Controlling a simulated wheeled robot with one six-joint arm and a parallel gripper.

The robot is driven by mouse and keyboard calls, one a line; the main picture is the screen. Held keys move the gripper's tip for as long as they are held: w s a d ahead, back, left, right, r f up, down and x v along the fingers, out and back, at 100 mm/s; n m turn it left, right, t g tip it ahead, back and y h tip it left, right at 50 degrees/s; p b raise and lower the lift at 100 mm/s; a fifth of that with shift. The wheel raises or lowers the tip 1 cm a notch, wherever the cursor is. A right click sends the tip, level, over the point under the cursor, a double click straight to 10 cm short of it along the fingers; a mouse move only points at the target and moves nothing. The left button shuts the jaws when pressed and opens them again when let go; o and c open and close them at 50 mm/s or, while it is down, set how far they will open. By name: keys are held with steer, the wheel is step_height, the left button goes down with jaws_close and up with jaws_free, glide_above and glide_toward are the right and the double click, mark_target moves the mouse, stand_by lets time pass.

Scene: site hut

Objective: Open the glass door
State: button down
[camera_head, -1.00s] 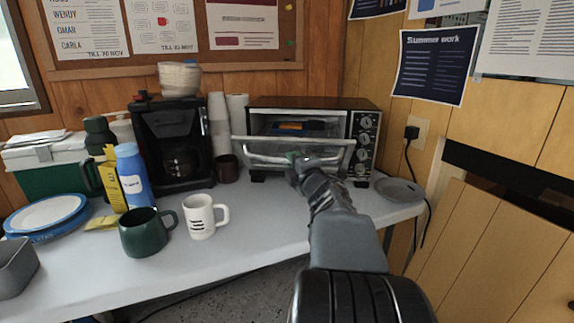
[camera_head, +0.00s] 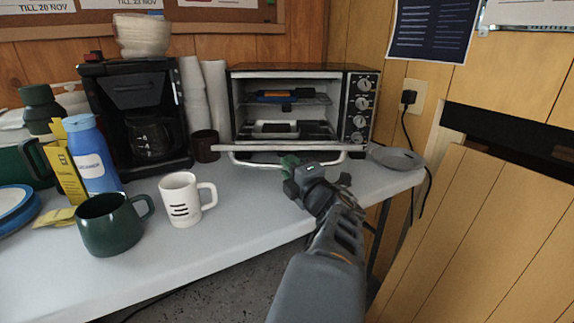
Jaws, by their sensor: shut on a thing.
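The toaster oven (camera_head: 300,70) stands at the back of the table. Its glass door (camera_head: 225,148) is swung down and appears nearly edge-on, close to level, so its glass is hardly visible. A light bar handle (camera_head: 250,162) runs along the door's outer edge. My gripper (camera_head: 290,163) is in front of the oven, shut on the handle a little right of its middle. Its fingers partly hide the bar. The oven's inside is exposed, with a blue and orange thing (camera_head: 285,97) on the upper rack and a tray (camera_head: 275,129) below.
A white mug (camera_head: 181,200) and a green mug (camera_head: 108,226) stand at the front left. A coffee maker (camera_head: 130,95), cups (camera_head: 216,92) and a brown mug (camera_head: 205,147) are left of the oven.

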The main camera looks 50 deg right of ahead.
steer(key=shift+d, duration=0.1)
steer(key=c, duration=1.1)
jaws_free()
steer(key=v, duration=1.4)
steer(key=shift+w, duration=0.1)
